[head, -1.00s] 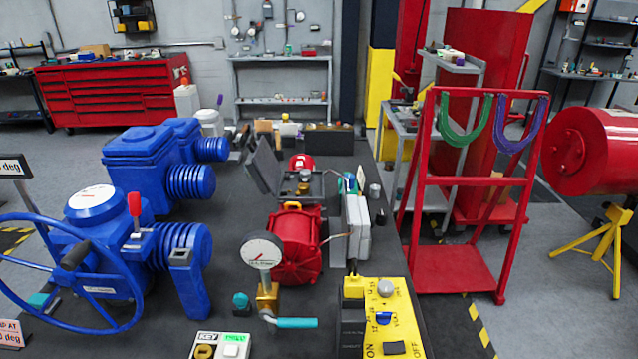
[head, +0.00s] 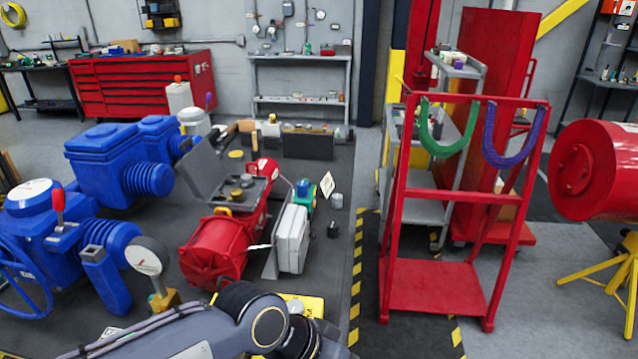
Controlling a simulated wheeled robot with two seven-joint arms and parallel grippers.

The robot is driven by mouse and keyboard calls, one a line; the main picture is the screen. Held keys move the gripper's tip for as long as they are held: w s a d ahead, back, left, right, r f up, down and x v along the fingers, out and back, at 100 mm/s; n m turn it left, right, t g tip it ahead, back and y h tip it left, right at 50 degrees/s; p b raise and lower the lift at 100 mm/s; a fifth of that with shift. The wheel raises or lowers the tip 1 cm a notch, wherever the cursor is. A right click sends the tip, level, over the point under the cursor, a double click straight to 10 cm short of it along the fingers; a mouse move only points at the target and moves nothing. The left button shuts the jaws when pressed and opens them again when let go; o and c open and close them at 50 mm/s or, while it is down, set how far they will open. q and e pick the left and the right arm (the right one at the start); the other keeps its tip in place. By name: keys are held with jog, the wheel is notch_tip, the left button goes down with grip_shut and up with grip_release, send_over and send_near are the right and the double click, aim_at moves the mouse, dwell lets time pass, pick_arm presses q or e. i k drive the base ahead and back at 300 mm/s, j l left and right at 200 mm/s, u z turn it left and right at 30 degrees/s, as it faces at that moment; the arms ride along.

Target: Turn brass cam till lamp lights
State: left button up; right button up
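I cannot pick out the brass cam or the lamp in this view. The large blue valve actuator (head: 62,232) stands at the left, with a red lever (head: 58,203) upright on it. Its blue handwheel (head: 20,278) is cut by the left edge. A round gauge (head: 147,257) on a brass fitting (head: 165,301) stands to its right. One of my arms crosses the bottom of the picture and hides most of the yellow control box (head: 308,302) and the front of the table. Neither gripper's fingers show.
A red ribbed drum (head: 216,250), an open case (head: 240,190) with small brass-coloured parts and a white case (head: 291,238) crowd the dark table (head: 335,165). A red rack (head: 435,285) with green and purple slings stands right of it, near a red tank (head: 588,168).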

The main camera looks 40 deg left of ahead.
aim_at(237, 194)
jog(key=i+l+u, duration=0.15)
jog(key=i, duration=0.3)
jog(key=i+l+u, duration=0.1)
jog(key=i+l, duration=0.3)
jog(key=i+u, duration=0.2)
jog(key=u, duration=0.2)
jog(key=i+u, duration=0.25)
jog(key=u, duration=0.15)
jog(key=i+u, duration=0.2)
jog(key=u, duration=0.2)
jog(key=i+l+u, duration=0.15)
jog(key=u, duration=0.25)
jog(key=i+u, duration=0.3)
jog(key=u, duration=0.15)
jog(key=i+l+u, duration=0.15)
jog(key=u, duration=0.35)
jog(key=i+l+u, duration=0.25)
jog(key=u, duration=0.2)
jog(key=i+l+u, duration=0.25)
jog(key=u, duration=0.25)
jog(key=i+l+u, duration=0.1)
jog(key=l+u, duration=0.35)
